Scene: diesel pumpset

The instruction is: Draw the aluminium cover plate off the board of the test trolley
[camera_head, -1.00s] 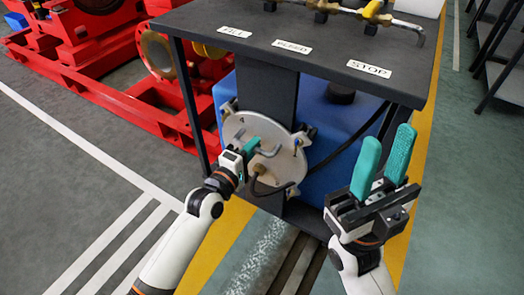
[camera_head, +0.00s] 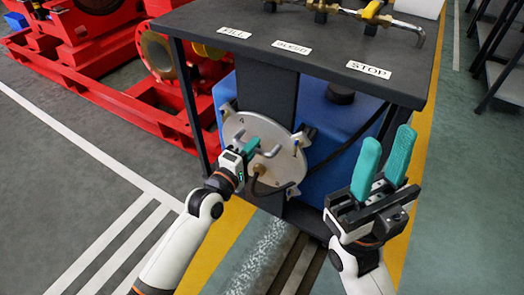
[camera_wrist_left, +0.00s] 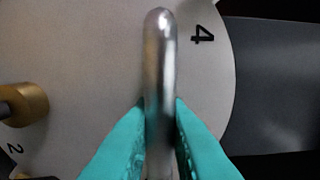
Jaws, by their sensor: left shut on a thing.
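The round aluminium cover plate (camera_head: 240,128) stands upright against the dark board (camera_head: 268,85) of the test trolley. Lugs or clamps show around its rim. My left gripper (camera_head: 255,146) is shut on the plate's silver bar handle. In the left wrist view the handle (camera_wrist_left: 160,60) runs between the teal fingers (camera_wrist_left: 160,135), and the plate (camera_wrist_left: 90,60) bears the marks 4 and 2. A brass fitting (camera_wrist_left: 28,103) shows at the left there. My right gripper (camera_head: 388,140) is open and empty, to the right of the plate. The fingers hide part of the plate.
The trolley's dark top (camera_head: 310,35) carries brass pipework and several labels. A blue tank (camera_head: 345,125) stands behind the board, and a dark hose runs by the plate's lower edge. Red machinery (camera_head: 90,70) stands at the left. The floor at lower left is clear.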

